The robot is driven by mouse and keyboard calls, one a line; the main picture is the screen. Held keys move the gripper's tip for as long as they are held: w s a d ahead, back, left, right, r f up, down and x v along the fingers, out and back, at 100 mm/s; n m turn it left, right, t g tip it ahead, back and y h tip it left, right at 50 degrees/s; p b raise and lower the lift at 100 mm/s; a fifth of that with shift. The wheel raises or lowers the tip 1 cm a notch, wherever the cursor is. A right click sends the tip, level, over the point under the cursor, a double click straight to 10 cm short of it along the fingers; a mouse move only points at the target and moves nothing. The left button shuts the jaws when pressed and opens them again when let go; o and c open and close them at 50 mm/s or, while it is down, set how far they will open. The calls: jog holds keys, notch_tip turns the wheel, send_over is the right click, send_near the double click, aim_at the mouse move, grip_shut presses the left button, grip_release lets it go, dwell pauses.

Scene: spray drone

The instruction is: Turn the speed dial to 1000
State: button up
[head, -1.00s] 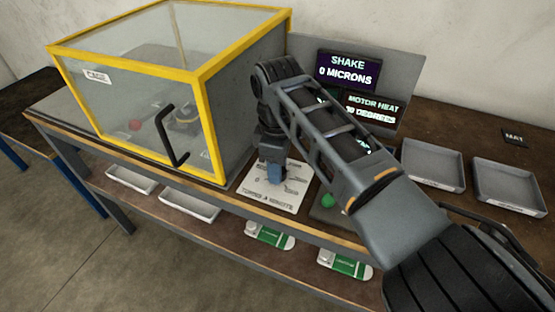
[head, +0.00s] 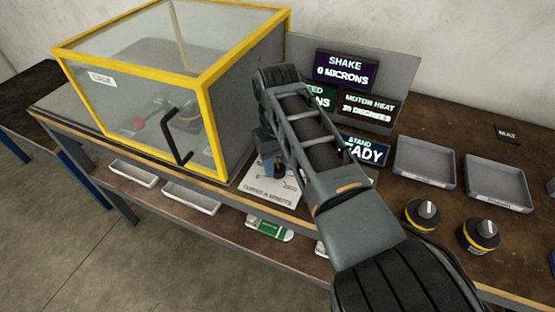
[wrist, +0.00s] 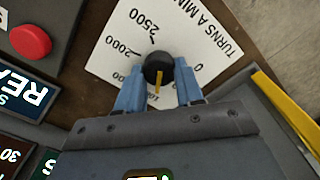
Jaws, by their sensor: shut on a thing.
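The speed dial (wrist: 153,64) is a round black knob with a yellow pointer line, on a white card (wrist: 112,62) printed with numbers and "TURNS A MIN...". My gripper (wrist: 158,78) is shut on the dial, with a blue finger on either side of it. The pointer runs toward the gripper's palm, by a partly covered label that seems to start with "10". The 2000 and 2500 marks lie beyond the dial. In the head view, my gripper (head: 270,168) is over the card (head: 282,192) and the dial is hidden.
A yellow-framed cage (head: 205,78) stands left of the card. Screens read SHAKE 0 MICRONS (head: 345,70), MOTOR HEAT (head: 368,106) and STAND READY (head: 364,150). A red button (wrist: 31,41) is near the card. Grey trays (head: 424,163) and two black-and-yellow round items (head: 421,216) are at right.

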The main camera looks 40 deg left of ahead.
aim_at(277, 166)
jog(key=shift+r+m, duration=0.15)
jog(key=shift+m, duration=0.35)
jog(key=o, duration=1)
jog(key=shift+o, duration=0.2)
notch_tip(277, 166, up, 8)
jog(key=shift+f, duration=0.15)
dwell(0.4)
